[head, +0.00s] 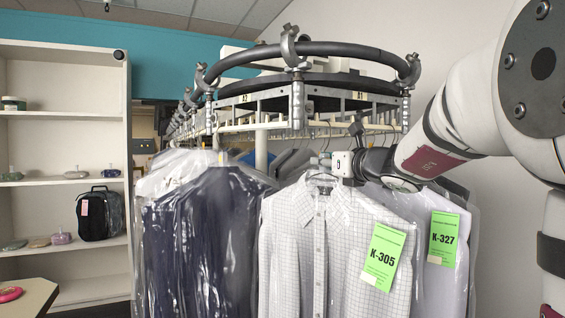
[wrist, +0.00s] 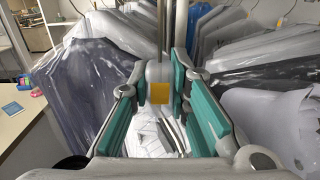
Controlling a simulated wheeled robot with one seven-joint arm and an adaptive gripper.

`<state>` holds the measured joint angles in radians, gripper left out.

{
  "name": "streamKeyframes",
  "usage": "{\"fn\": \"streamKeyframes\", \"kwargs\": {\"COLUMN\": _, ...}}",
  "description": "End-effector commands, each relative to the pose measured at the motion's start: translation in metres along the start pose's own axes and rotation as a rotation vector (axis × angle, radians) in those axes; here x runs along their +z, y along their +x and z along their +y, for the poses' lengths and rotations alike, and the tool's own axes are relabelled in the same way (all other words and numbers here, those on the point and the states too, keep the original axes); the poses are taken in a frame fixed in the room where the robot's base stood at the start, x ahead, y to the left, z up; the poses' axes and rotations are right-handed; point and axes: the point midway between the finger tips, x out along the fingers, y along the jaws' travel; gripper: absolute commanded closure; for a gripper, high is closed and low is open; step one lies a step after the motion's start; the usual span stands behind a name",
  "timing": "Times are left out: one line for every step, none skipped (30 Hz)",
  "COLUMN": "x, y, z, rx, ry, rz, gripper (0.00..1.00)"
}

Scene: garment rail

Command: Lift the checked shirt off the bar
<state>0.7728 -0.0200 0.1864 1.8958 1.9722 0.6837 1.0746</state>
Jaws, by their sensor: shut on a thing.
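The checked shirt (head: 300,240), white with a fine grid, hangs on a hanger below the front of the bar (head: 310,125) in the head view. It bears a green K-305 tag (head: 384,257). My gripper (head: 343,163) is at the top of this shirt, just right of its collar. In the wrist view my gripper's teal-padded fingers (wrist: 159,82) are closed about the hanger's pale neck block (wrist: 158,73), which has a yellow patch. A little of the checked cloth (wrist: 148,137) shows below, between the fingers. The hanger's hook top is hard to make out.
A bagged pale shirt with a green K-327 tag (head: 443,238) hangs close on the right. Dark bagged garments (head: 205,235) hang on the left. A curved dark rail (head: 310,49) runs above the bar. White shelves (head: 60,115) stand at far left.

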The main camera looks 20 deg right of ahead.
Motion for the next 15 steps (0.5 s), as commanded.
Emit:
{"fn": "streamKeyframes", "kwargs": {"x": 0.001, "y": 0.0, "z": 0.0, "rx": 0.0, "ry": -0.001, "rz": -0.001, "gripper": 1.0}}
{"fn": "streamKeyframes", "kwargs": {"x": 0.001, "y": 0.0, "z": 0.0, "rx": 0.0, "ry": -0.001, "rz": -0.001, "gripper": 1.0}}
{"fn": "streamKeyframes", "kwargs": {"x": 0.001, "y": 0.0, "z": 0.0, "rx": 0.0, "ry": -0.001, "rz": -0.001, "gripper": 1.0}}
{"fn": "streamKeyframes", "kwargs": {"x": 0.001, "y": 0.0, "z": 0.0, "rx": 0.0, "ry": -0.001, "rz": -0.001, "gripper": 1.0}}
{"fn": "streamKeyframes", "kwargs": {"x": 0.002, "y": 0.0, "z": 0.0, "rx": 0.001, "ry": -0.001, "rz": -0.001, "gripper": 1.0}}
{"fn": "streamKeyframes", "kwargs": {"x": 0.003, "y": 0.0, "z": 0.0, "rx": 0.001, "ry": -0.001, "rz": -0.002, "gripper": 1.0}}
{"fn": "streamKeyframes", "kwargs": {"x": 0.004, "y": 0.0, "z": 0.0, "rx": 0.001, "ry": -0.001, "rz": -0.002, "gripper": 1.0}}
{"fn": "streamKeyframes", "kwargs": {"x": 0.005, "y": -0.001, "z": 0.0, "rx": 0.001, "ry": -0.001, "rz": -0.002, "gripper": 1.0}}
{"fn": "streamKeyframes", "kwargs": {"x": 0.006, "y": -0.001, "z": 0.0, "rx": 0.001, "ry": -0.001, "rz": -0.002, "gripper": 1.0}}
{"fn": "streamKeyframes", "kwargs": {"x": 0.007, "y": -0.001, "z": 0.0, "rx": 0.001, "ry": -0.001, "rz": -0.002, "gripper": 1.0}}
{"fn": "streamKeyframes", "kwargs": {"x": 0.008, "y": -0.001, "z": 0.0, "rx": 0.001, "ry": -0.001, "rz": -0.002, "gripper": 1.0}}
{"fn": "streamKeyframes", "kwargs": {"x": 0.01, "y": -0.001, "z": 0.0, "rx": 0.001, "ry": -0.001, "rz": -0.002, "gripper": 1.0}}
{"fn": "streamKeyframes", "kwargs": {"x": 0.011, "y": -0.001, "z": 0.0, "rx": 0.001, "ry": -0.001, "rz": -0.002, "gripper": 1.0}}
{"fn": "streamKeyframes", "kwargs": {"x": 0.012, "y": -0.001, "z": 0.0, "rx": 0.001, "ry": -0.001, "rz": -0.001, "gripper": 1.0}}
{"fn": "streamKeyframes", "kwargs": {"x": 0.013, "y": -0.001, "z": 0.0, "rx": 0.001, "ry": -0.001, "rz": -0.001, "gripper": 1.0}}
